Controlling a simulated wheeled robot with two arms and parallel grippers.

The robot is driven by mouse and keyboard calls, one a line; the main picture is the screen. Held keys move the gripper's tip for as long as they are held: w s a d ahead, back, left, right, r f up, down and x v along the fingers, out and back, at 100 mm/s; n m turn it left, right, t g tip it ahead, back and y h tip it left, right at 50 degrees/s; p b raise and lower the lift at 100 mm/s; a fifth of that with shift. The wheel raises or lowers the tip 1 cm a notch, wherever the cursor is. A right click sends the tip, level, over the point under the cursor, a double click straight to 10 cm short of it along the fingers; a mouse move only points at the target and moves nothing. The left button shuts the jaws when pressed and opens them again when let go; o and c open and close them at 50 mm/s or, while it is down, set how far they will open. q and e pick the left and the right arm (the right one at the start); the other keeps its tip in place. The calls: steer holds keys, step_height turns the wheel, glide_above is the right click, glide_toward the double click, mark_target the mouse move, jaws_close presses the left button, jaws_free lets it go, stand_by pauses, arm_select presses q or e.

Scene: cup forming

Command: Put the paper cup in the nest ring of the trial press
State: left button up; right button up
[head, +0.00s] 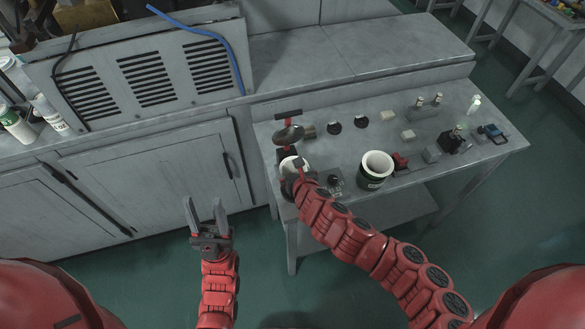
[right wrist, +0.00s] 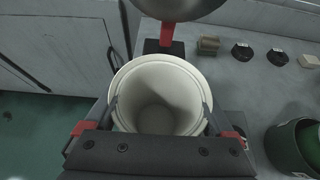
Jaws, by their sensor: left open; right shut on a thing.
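The white paper cup (head: 289,163) is upright in my right gripper (head: 294,176), at the left end of the grey table. In the right wrist view the fingers press on both sides of the cup (right wrist: 160,80), and its open mouth faces the camera. The trial press (head: 286,133) has a metal domed head and a red column (right wrist: 171,36), just beyond the cup. The nest ring is hidden, and I cannot tell whether the cup is in it. My left gripper (head: 205,210) is open and empty, over the floor in front of the cabinets.
A dark green container with a white rim (head: 376,164) stands right of my right gripper. Black discs (head: 334,128), pale blocks (head: 388,116), a red item (head: 400,161) and small bottles (head: 437,99) are further right. A grey cabinet (head: 150,180) borders the left.

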mark_target(293, 173)
steer(key=shift+w+d+f, duration=0.1)
steer(key=shift+w+d, duration=0.05)
steer(key=shift+w, duration=0.25)
step_height(293, 173, down, 3)
steer(key=shift+r+p, duration=0.1)
steer(key=shift+p, duration=0.65)
steer(key=shift+s+f, duration=0.1)
steer(key=shift+f, duration=0.25)
